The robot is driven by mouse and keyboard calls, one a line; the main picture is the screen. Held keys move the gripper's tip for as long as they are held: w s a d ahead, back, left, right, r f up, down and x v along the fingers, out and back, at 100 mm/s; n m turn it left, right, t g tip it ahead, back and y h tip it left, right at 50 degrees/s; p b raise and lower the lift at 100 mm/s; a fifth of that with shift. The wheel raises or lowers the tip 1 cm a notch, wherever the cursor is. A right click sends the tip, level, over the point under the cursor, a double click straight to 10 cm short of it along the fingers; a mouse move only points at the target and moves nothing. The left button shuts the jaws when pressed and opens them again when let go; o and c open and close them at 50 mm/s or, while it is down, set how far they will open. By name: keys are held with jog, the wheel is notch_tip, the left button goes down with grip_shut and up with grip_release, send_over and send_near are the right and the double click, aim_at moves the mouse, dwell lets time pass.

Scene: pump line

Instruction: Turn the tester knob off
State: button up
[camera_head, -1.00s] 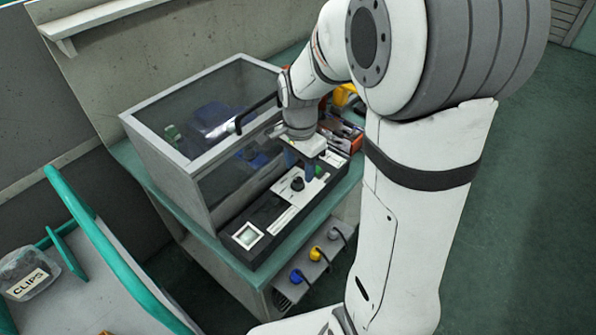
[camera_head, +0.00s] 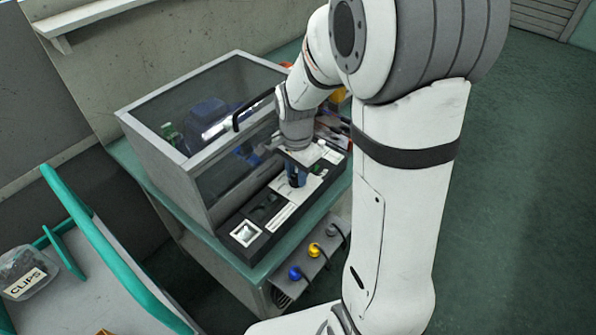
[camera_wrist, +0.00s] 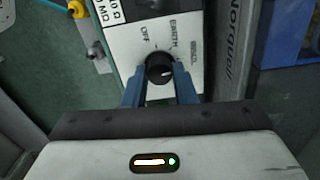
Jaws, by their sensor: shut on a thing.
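The tester knob (camera_wrist: 160,67) is black and round on a white panel (camera_wrist: 121,42) lettered OFF, EARTH and INSUL in the wrist view. A small light mark shows on it, but I cannot tell surely which label it faces. My gripper (camera_wrist: 160,83) has its blue fingers on both sides of the knob, shut on it. In the head view my gripper (camera_head: 297,176) is down at the tester (camera_head: 266,238), a black strip with white plates on the bench front. There the fingers hide the knob.
A glass-topped case (camera_head: 190,159) with a black handle stands right behind the tester. Blue, yellow and grey plugs (camera_head: 314,250) sit on the bench front below. A teal-edged cart with a CLIPS tub (camera_head: 27,272) is at lower left. Open green floor lies right.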

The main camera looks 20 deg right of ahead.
jog(key=shift+c, duration=0.7)
jog(key=shift+d, duration=0.2)
jog(key=shift+c, duration=0.4)
jog(key=shift+a, duration=0.2)
jog(key=shift+w+n, duration=0.1)
jog(key=shift+n, duration=2.1)
jog(key=n, duration=0.3)
jog(key=shift+a+n, duration=0.1)
jog(key=shift+n, duration=0.3)
jog(key=n, duration=0.4)
jog(key=shift+n, duration=2)
